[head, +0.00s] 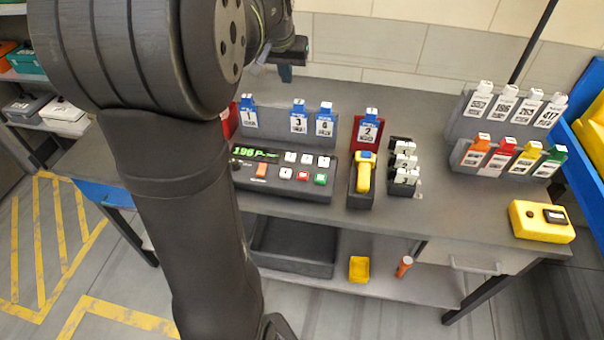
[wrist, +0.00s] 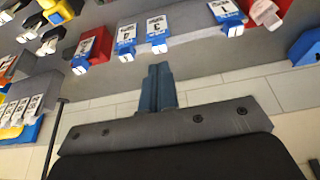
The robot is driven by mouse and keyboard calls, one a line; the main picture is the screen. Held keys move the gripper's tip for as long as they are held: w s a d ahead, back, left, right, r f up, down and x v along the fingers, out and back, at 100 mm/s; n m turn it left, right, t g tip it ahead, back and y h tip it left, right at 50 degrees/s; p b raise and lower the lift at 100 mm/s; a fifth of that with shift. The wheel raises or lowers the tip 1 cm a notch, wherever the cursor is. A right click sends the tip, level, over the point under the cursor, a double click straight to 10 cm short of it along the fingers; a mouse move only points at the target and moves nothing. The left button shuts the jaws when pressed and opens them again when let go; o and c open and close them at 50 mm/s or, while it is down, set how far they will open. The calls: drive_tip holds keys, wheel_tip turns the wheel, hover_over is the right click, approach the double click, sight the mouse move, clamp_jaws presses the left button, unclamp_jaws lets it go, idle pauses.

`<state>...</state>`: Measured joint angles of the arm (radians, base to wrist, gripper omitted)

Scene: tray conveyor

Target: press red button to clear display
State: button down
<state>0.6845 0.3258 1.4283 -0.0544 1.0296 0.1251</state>
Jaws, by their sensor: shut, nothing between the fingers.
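The dark control panel (head: 270,184) sits on the grey bench, left of the middle in the head view. Its display (head: 255,153) is lit with green characters that begin "196 P". The red button (head: 303,176) is in its lower row, between a white button (head: 285,172) and a green button (head: 321,179). My gripper (head: 286,74) is at the back of the bench, above and behind the panel, well apart from the red button. Its blue fingers are closed together and empty in the wrist view (wrist: 158,88). The panel does not show in the wrist view.
A rack of coloured tags (head: 499,158) and a yellow box (head: 541,221) are further right.

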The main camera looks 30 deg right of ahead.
drive_tip(key=shift+f, duration=0.1)
drive_tip(key=m+t+y, duration=0.3)
drive_tip(key=m+t, duration=0.3)
drive_tip(key=m, duration=1.3)
hover_over(305, 177)
wheel_tip(305, 177, down, 13)
drive_tip(key=shift+s+h, duration=0.1)
drive_tip(key=shift+h, duration=0.2)
drive_tip(key=shift+f, duration=0.2)
drive_tip(key=shift+f, duration=4.25)
drive_tip(key=shift+f, duration=0.15)
drive_tip(key=shift+f, duration=0.3)
